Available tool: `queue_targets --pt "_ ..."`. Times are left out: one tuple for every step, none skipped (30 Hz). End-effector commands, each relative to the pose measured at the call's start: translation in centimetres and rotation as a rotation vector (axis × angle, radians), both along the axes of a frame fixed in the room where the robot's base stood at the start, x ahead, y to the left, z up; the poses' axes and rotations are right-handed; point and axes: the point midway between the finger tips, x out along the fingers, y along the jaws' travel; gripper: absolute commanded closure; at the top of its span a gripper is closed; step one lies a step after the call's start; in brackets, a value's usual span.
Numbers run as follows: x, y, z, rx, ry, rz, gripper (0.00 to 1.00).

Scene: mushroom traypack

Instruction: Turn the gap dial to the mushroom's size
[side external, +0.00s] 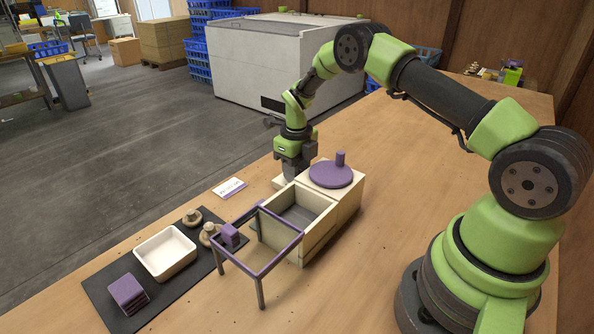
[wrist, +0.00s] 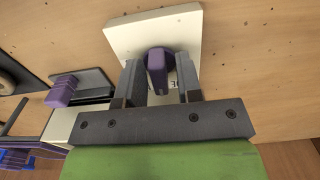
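The gap dial is a purple bar-shaped knob (wrist: 158,68) on a cream plate (wrist: 125,38) in the wrist view. Part of a printed number, seemingly "30", shows beside the knob. My gripper (wrist: 159,82) is open, with one grey finger on each side of the knob and a thin gap on both sides. In the side view my gripper (side external: 290,170) points down over the cream plate (side external: 279,183) and hides the knob.
Right of the plate is a cream box (side external: 347,208) with a purple knobbed disc (side external: 331,175). A purple frame on legs (side external: 283,256) and a purple block (side external: 230,235) stand in front. A white tray (side external: 152,243) and stacked purple pieces (side external: 127,291) lie left. A label card (side external: 229,187) lies nearby.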

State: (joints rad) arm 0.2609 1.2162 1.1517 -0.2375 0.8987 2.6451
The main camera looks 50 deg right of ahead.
Motion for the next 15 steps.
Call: queue_targets --pt "-0.3 0.3 -0.4 0.007 0.013 0.0 0.6" --pt "-0.3 0.3 -0.3 0.007 0.013 0.0 0.6" --pt "-0.2 0.3 -0.1 0.006 0.012 0.001 0.6" --pt "-0.2 0.3 0.1 0.006 0.01 0.001 0.6" --pt "-0.2 0.3 0.4 0.005 0.009 0.001 0.6" --pt "-0.2 0.2 0.8 0.005 0.008 0.0 0.6" --pt "-0.1 0.2 1.1 0.004 0.008 0.001 0.6" --pt "-0.1 0.2 1.4 0.004 0.006 0.001 0.6" --pt "-0.1 0.2 1.7 0.003 0.006 0.002 0.6" --pt "-0.1 0.2 2.0 0.003 0.006 0.002 0.6" --pt "-0.1 0.1 2.3 0.003 0.005 0.001 0.6" --pt "-0.1 0.1 2.6 0.002 0.005 0.001 0.6" --pt "-0.1 0.1 2.9 0.002 0.004 0.001 0.6" --pt "-0.1 0.1 3.1 0.002 0.004 0.001 0.6" --pt "-0.1 0.1 3.5 0.002 0.003 0.001 0.6"
